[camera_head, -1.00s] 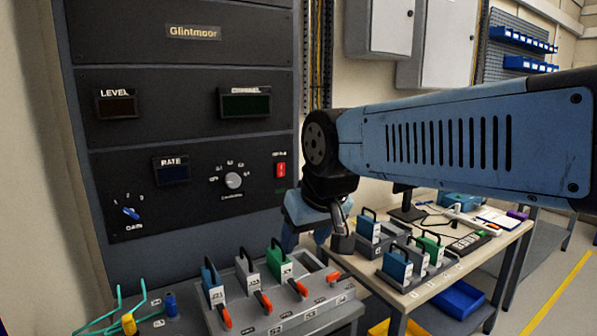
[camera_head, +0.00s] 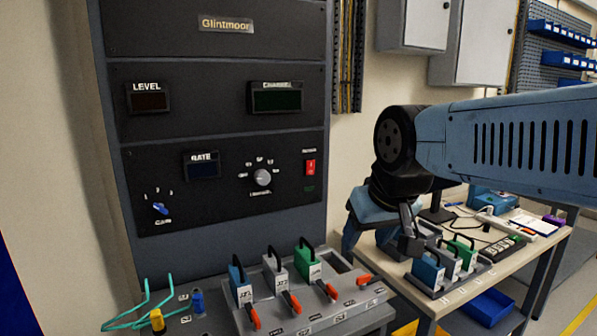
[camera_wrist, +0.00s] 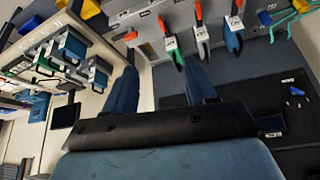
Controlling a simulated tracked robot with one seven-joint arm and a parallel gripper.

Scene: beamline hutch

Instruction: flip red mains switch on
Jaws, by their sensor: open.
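The red mains switch (camera_head: 310,167) is a small red rocker at the right side of the lower black panel (camera_head: 225,205) of the Glintmoor rack. It is unobstructed in the head view; which way it is set is too small to tell. I cannot make it out in the wrist view. My gripper (camera_head: 380,238) is to the right of and below the switch, apart from it, pointing down beside the rack. In the wrist view, its two blue fingers (camera_wrist: 162,85) are spread with nothing between them.
A grey block of coloured handled modules (camera_head: 350,305) with red levers stands below the panel. A workbench (camera_head: 520,260) with another module tray is at right. The panel has a grey dial (camera_head: 263,177) and a blue knob (camera_head: 160,208). Space before the switch is clear.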

